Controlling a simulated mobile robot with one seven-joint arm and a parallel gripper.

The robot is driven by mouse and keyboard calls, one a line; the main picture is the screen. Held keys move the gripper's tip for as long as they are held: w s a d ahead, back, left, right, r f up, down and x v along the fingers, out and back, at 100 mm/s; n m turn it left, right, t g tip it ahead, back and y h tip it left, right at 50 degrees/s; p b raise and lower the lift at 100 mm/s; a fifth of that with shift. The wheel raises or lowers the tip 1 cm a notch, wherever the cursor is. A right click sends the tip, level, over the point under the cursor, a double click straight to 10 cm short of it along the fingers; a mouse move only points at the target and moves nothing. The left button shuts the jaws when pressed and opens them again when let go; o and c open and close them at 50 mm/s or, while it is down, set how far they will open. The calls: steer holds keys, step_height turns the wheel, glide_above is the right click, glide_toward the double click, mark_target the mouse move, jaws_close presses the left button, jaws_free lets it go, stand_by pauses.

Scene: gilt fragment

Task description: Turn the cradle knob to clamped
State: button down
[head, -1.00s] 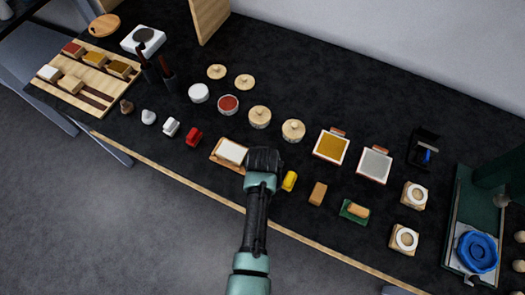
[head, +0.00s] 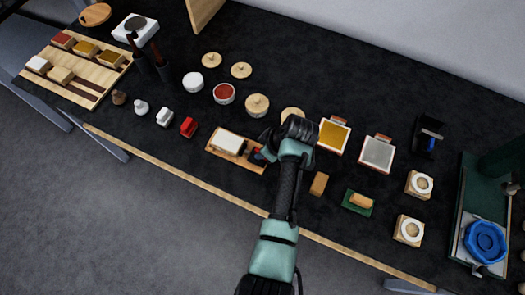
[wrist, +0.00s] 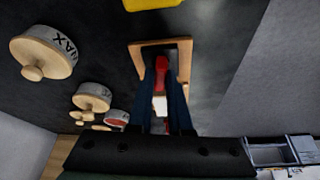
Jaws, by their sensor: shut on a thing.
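The cradle is a wooden base (head: 217,151) holding a white block (head: 229,143) at the front middle of the table. The fingers hide the knob's sides, and no clamped mark can be read.
A yellow thing (wrist: 152,4) lies just beyond the cradle. Lidded jars (head: 257,105) stand behind. A red block (head: 189,127) is left of the cradle; a brown block (head: 319,184) is right of my arm. The table's front edge is close.

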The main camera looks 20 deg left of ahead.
steer(key=shift+w+n+g+b, duration=0.1)
steer(key=shift+n+g+b, duration=0.45)
steer(key=shift+n, duration=0.65)
steer(key=c, duration=0.8)
jaws_free()
steer(key=shift+c, duration=0.2)
steer(key=b+v, duration=0.1)
steer(key=v, duration=1.2)
steer(key=shift+b, duration=0.4)
